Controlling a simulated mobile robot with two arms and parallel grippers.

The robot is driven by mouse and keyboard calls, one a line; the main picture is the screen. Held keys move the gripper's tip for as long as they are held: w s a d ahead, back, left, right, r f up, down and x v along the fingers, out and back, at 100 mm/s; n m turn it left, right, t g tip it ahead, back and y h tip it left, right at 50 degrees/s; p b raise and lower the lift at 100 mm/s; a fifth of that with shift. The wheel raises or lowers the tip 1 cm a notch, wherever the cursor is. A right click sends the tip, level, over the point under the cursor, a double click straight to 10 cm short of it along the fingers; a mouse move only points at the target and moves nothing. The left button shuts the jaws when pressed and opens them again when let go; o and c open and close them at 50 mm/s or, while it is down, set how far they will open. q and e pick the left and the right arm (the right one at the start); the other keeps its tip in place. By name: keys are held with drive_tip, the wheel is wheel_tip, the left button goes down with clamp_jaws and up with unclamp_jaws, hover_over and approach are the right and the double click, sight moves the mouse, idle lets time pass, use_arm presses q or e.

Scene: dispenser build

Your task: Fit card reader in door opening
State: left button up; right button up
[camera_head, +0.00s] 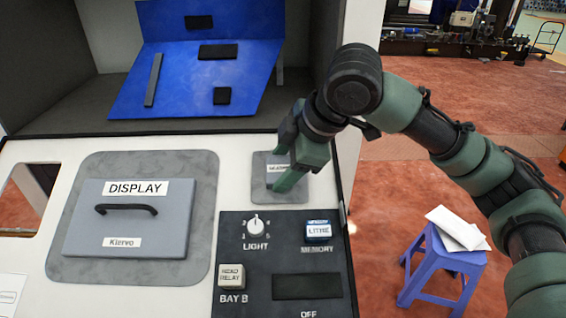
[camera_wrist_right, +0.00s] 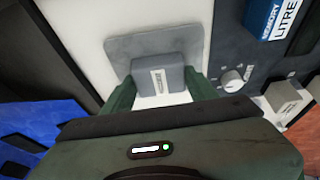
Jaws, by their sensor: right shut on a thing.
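The card reader (camera_head: 262,183) is a grey rounded plate with a raised grey block and a small white label. It lies at the upper right of the white door panel, above the black control panel. My right gripper (camera_head: 284,165) is shut on its block. In the right wrist view the fingers (camera_wrist_right: 160,88) stand on both sides of the block (camera_wrist_right: 152,67), with the plate beyond them against the white door. Any opening behind the plate is hidden, and I cannot tell whether the plate is fully seated. My left gripper is out of view.
The display unit (camera_head: 140,200) with a black handle is left of the reader. A bare opening (camera_head: 25,195) shows at the door's far left. The control panel (camera_head: 285,255) has a knob and buttons. A blue sloped board (camera_head: 180,75) is behind; a blue stool (camera_head: 440,270) is right.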

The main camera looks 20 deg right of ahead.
drive_tip(key=shift+p, duration=0.5)
idle(0.7)
drive_tip(key=shift+w+f, duration=0.1)
drive_tip(key=shift+f, duration=0.15)
idle(1.0)
drive_tip(key=o, duration=1.6)
drive_tip(key=shift+o, duration=0.5)
drive_tip(key=o, duration=0.3)
drive_tip(key=shift+d+r, duration=0.1)
drive_tip(key=shift+r, duration=0.05)
drive_tip(key=shift+p+v, duration=2.55)
drive_tip(key=shift+v, duration=0.35)
